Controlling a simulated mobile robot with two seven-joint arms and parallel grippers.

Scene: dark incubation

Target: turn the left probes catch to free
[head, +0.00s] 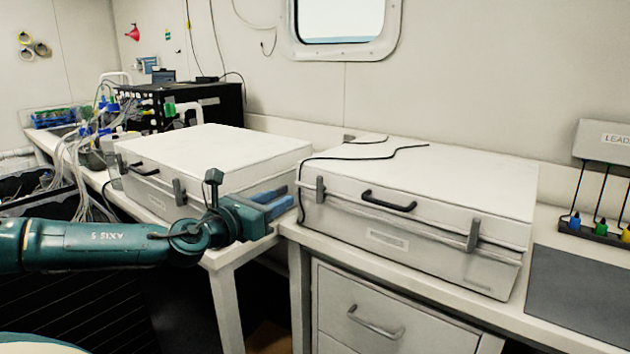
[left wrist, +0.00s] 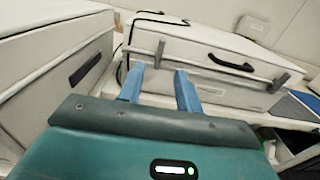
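A pale case (head: 410,235) with a dark handle (head: 388,201) stands on the bench at centre right; its front label is too small to read. Its left catch (head: 320,190) and right catch (head: 473,235) are grey upright levers across the lid seam. In the left wrist view this left catch (left wrist: 159,53) shows just beyond my fingertips. My left gripper (head: 282,200) is in front of and left of that catch, apart from it. Its blue fingers (left wrist: 156,80) are spread with nothing between them. My right gripper is not in view.
A second pale case (head: 205,160) with similar catches stands left, behind my left arm. A black cable (head: 365,157) lies over the right case's lid and hangs near its left corner. A grey mat (head: 580,297) and lead rack (head: 595,232) are at right.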

